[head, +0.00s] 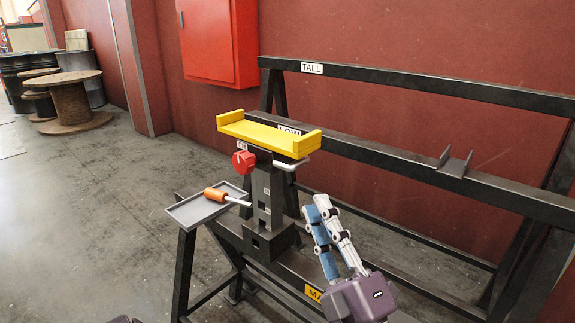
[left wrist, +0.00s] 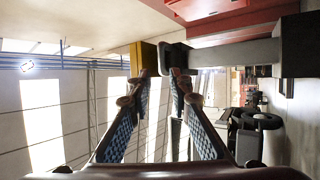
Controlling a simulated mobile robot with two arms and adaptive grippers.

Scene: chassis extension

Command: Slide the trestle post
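The trestle post (head: 262,195) is a dark grey upright with a yellow cradle (head: 262,134) on top, a red knob (head: 243,162) and a grey handle (head: 291,164) on its right. It stands on the low front beam (head: 290,277). My left gripper (head: 315,207) points upward just right of the post and below the handle, apart from both in the head view. In the left wrist view its fingertips (left wrist: 161,77) have a gap between them with nothing held. The yellow cradle's end (left wrist: 144,57) and a dark bar end show beyond the tips. My right gripper is not in view.
Behind stand a rail labelled LOW (head: 400,160) with a small dark bracket (head: 455,164) and a rail labelled TALL (head: 420,84). A grey tray (head: 180,213) with an orange-handled screwdriver (head: 215,194) sits left of the post. A red cabinet (head: 215,40) hangs on the wall.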

